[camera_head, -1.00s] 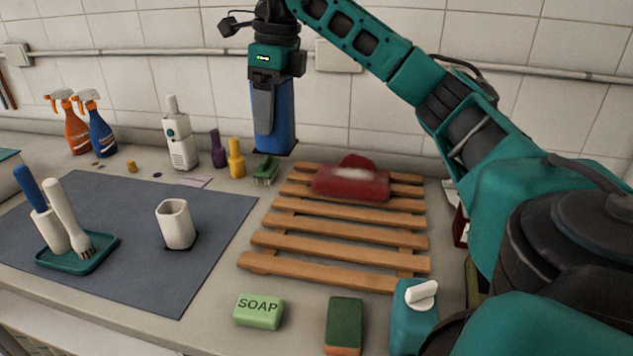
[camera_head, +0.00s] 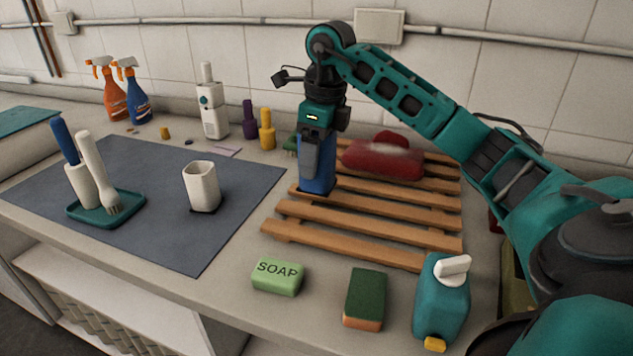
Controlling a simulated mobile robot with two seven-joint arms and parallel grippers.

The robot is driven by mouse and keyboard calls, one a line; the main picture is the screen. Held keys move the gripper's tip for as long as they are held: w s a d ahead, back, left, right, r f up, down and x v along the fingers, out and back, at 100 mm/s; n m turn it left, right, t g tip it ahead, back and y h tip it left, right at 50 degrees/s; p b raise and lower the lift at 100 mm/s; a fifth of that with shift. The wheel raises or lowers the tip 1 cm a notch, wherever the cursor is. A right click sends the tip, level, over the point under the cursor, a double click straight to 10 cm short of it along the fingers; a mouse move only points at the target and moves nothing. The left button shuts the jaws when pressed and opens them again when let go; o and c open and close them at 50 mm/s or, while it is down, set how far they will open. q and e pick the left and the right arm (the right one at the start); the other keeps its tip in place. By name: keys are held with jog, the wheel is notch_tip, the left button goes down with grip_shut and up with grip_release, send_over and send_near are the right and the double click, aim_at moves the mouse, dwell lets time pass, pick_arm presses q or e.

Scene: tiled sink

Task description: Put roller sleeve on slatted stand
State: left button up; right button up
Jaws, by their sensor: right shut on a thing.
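The wooden slatted stand (camera_head: 350,214) lies on the counter right of the middle. My right gripper (camera_head: 318,140) points down over the stand's left side. It is shut on an upright blue piece, the roller sleeve (camera_head: 317,176). The sleeve's lower end is at the left ends of the slats; I cannot tell whether it touches them. A red rolled thing (camera_head: 380,160) with a pale patch lies on the stand's back slats, right of the sleeve. My left gripper is not in view.
Behind and left of the stand are yellow (camera_head: 267,130) and purple (camera_head: 249,120) bottles and a green brush (camera_head: 290,144). In front are soap (camera_head: 277,277), a sponge (camera_head: 366,298) and a teal bottle (camera_head: 441,300). A white cup (camera_head: 202,187) stands on the grey mat (camera_head: 150,215). The front slats are bare.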

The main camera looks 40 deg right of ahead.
jog(key=shift+f, duration=2.4)
jog(key=shift+f+b, duration=0.2)
jog(key=shift+b, duration=0.15)
jog(key=o, duration=1.2)
jog(key=shift+r, duration=0.1)
jog(key=shift+r, duration=0.2)
jog(key=r, duration=0.4)
jog(key=s+r+p, duration=0.1)
jog(key=r, duration=0.2)
jog(key=r+p, duration=0.1)
jog(key=r, duration=0.3)
jog(key=shift+s+d+r, duration=0.15)
jog(key=shift+d+r, duration=0.2)
